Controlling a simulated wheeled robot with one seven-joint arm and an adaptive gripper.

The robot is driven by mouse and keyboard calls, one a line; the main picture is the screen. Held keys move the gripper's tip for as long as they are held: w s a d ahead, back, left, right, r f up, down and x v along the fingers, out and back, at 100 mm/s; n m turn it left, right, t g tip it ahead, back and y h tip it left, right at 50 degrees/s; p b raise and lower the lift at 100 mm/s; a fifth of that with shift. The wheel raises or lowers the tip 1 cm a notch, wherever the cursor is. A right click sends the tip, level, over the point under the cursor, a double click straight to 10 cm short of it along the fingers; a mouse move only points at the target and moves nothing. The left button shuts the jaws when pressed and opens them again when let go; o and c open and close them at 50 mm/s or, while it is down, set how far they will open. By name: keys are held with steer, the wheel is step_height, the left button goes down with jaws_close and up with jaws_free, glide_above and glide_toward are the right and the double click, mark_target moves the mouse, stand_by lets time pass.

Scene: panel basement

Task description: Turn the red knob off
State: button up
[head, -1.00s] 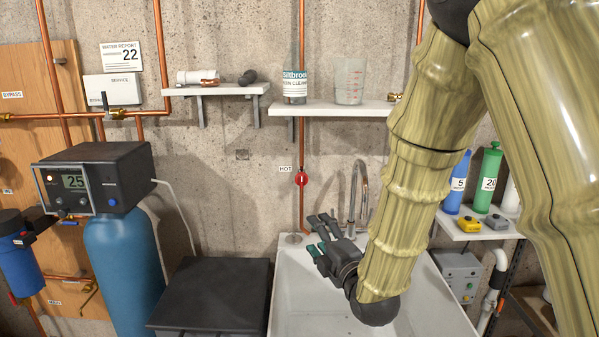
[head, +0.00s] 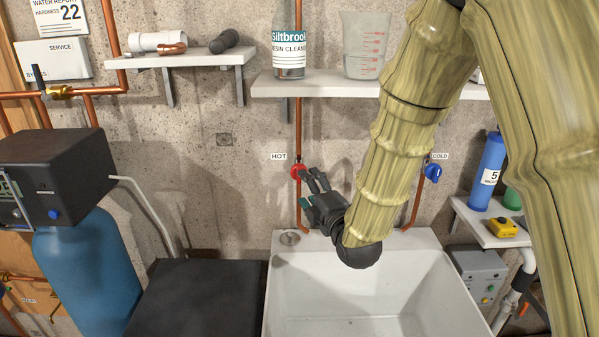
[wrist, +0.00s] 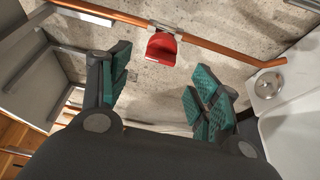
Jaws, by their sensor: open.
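The red knob (head: 298,171) sits on the copper pipe beside the HOT label (head: 279,156), on the wall above the sink. My gripper (head: 309,192) is just below and to the right of it in the head view and partly overlaps its edge. In the wrist view the red knob (wrist: 162,47) shows ahead, beyond the fingertips and between their lines. The green-padded fingers of my gripper (wrist: 162,88) are spread apart with nothing between them. No contact with the knob shows.
A white sink (head: 350,295) lies below the arm. A shelf (head: 330,87) with a bottle (head: 290,45) and a beaker (head: 363,45) is above the knob. A blue knob (head: 432,172) by the COLD label is to the right. A dark box (head: 212,300) stands left of the sink.

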mark_target(299, 183)
steer(key=p+x, duration=0.2)
steer(key=x, duration=0.5)
steer(key=shift+w, duration=0.25)
steer(key=shift+f, duration=0.1)
steer(key=c, duration=1)
